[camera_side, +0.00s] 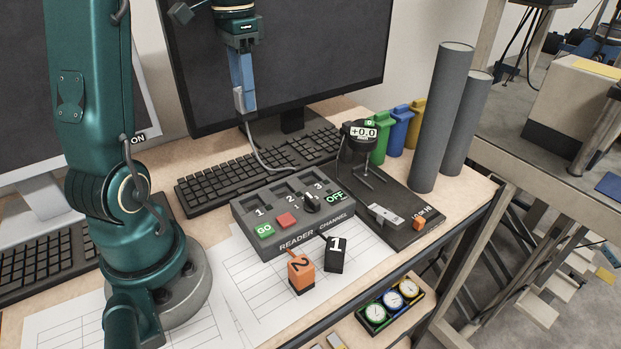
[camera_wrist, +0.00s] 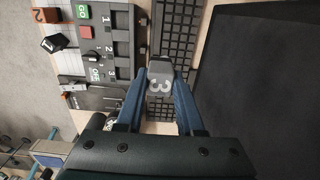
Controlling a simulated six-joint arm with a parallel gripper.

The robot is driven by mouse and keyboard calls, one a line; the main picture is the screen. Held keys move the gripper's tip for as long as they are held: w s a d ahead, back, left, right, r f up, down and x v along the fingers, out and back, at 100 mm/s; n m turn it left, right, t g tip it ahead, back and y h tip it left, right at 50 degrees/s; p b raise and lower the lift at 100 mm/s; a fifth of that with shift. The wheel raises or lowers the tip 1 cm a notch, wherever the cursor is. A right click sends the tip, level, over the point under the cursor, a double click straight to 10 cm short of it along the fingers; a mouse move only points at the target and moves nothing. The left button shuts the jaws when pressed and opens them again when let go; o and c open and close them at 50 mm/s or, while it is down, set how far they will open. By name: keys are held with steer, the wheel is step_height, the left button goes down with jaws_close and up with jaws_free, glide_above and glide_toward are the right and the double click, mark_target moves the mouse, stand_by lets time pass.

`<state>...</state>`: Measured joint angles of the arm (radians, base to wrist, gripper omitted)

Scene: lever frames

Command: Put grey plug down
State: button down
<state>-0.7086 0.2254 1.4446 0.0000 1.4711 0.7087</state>
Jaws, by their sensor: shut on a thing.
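My gripper (camera_side: 241,95) is high above the keyboard, in front of the monitor. Its blue fingers are shut on the grey plug (camera_side: 239,98), and a grey cable hangs from the plug down behind the reader box. The dark reader box (camera_side: 296,214) stands on the desk with slots marked 1, 2 and 3, a GO button, a red button and a knob by OFF. An orange block "2" (camera_side: 300,273) and a black block "1" (camera_side: 336,254) stand in front of the box.
A keyboard (camera_side: 215,186) lies behind the box, below a large monitor (camera_side: 300,60). A small gauge stand (camera_side: 361,141) and two tall grey cylinders (camera_side: 441,120) stand to the right. White paper sheets (camera_side: 255,290) cover the desk front. A dial tray (camera_side: 391,304) is at the front right.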

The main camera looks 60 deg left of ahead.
stand_by(0.3)
steer(key=m, duration=0.3)
steer(key=shift+w+f, duration=0.15)
steer(key=shift+w, duration=0.1)
steer(key=w+d+f+m, duration=0.2)
steer(key=d+m, duration=0.3)
steer(key=d, duration=0.3)
steer(key=w+d+f+m, duration=0.2)
steer(key=d+f+m, duration=0.3)
steer(key=d, duration=0.3)
steer(key=w+d+f+m, duration=0.2)
steer(key=d+f+m, duration=0.2)
steer(key=d, duration=0.5)
steer(key=shift+w+m, duration=0.4)
steer(key=shift+m, duration=0.1)
steer(key=shift+d+f, duration=0.1)
steer(key=shift+d, duration=0.05)
steer(key=shift+f, duration=2)
